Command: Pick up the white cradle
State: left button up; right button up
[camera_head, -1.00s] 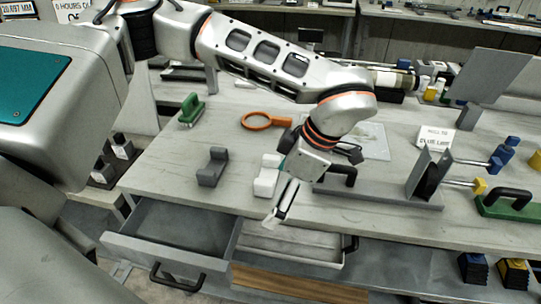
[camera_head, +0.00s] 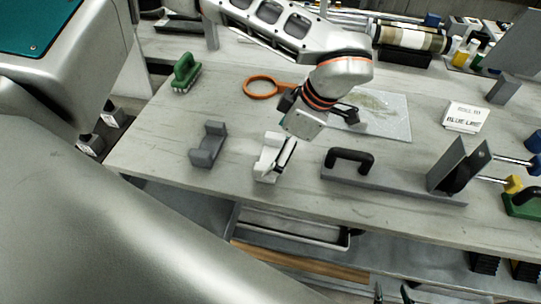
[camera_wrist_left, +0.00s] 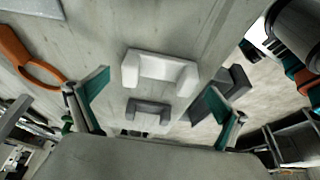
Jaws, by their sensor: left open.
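The white cradle (camera_head: 264,170) is a small U-shaped block standing upright on the grey workbench. My left gripper (camera_head: 282,152) is over it and hides its right part in the head view. In the left wrist view the white cradle (camera_wrist_left: 160,70) shows whole, with the two teal-padded fingers of my left gripper (camera_wrist_left: 165,98) spread on either side and nothing between them. I cannot tell from these views how far above the cradle the fingertips are. Dark tips at the bottom edge of the head view look like my right gripper (camera_head: 392,295); its opening is unclear.
A grey cradle (camera_head: 208,146) stands left of the white one. An orange ring-shaped tool (camera_head: 262,90) lies behind, and a green brush (camera_head: 186,74) back left. A grey plate with a black handle (camera_head: 345,176) is close right. An open drawer (camera_head: 290,228) juts below the bench edge.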

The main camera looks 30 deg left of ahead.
aim_at(270, 159)
pick_arm(q)
jog(key=shift+x, duration=1.55)
jog(key=shift+d, duration=0.1)
pick_arm(e)
jog(key=shift+w+r, duration=0.4)
jog(key=shift+r, duration=0.05)
pick_arm(q)
jog(key=shift+c, duration=0.4)
jog(key=c, duration=1)
pick_arm(e)
jog(key=shift+s+f, duration=0.1)
jog(key=shift+f, duration=0.05)
